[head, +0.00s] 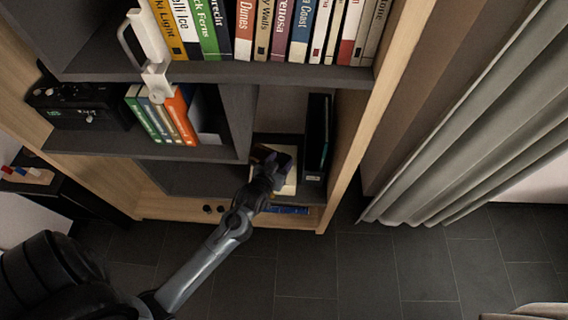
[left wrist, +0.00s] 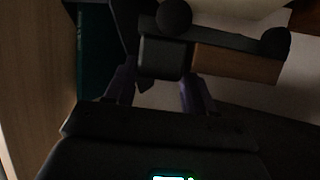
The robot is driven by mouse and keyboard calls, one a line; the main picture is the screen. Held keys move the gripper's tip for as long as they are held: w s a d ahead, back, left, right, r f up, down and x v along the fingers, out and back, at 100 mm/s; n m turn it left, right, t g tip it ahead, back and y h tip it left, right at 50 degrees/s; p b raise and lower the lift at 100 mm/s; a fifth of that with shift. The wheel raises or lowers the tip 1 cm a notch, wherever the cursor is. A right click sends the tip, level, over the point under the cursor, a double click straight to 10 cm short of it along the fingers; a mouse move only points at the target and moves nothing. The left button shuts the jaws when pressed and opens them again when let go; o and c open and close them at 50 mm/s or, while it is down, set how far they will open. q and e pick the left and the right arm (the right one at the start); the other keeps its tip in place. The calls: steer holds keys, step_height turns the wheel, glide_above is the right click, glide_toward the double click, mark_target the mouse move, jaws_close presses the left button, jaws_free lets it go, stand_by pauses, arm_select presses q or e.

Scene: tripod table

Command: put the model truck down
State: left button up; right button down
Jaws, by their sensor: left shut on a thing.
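The model truck has a dark cab, a brown wooden bed and dark round wheels. My left gripper (head: 273,170) reaches into a lower compartment of the bookcase. In the left wrist view its two purple-tinted fingers (left wrist: 161,92) are shut on the dark part of the truck. In the head view the gripper mostly hides the truck; a small brown patch shows beside it. Whether the truck touches the surface below cannot be told. My right gripper is not in view.
A black binder (head: 318,135) stands right of the gripper. A cream flat object (head: 290,183) lies beneath it. The bookcase's wooden side (head: 352,140) bounds the compartment at right. Shelves above hold books (head: 300,30) and a black radio-like device (head: 80,105). Dark floor lies in front.

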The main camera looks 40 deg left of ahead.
mark_target(284, 155)
arm_select(q)
steer(key=shift+w+a+b, duration=0.2)
steer(key=shift+w+a, duration=0.05)
steer(key=shift+w, duration=0.5)
steer(key=shift+w+a+b, duration=0.2)
steer(key=shift+w, duration=0.55)
step_height(284, 155, down, 4)
steer(key=b, duration=0.2)
steer(key=shift+s+r+b, duration=0.1)
steer(key=shift+r+b, duration=0.1)
steer(key=shift+b, duration=0.15)
steer(key=shift+r, duration=0.1)
steer(key=o, duration=1.3)
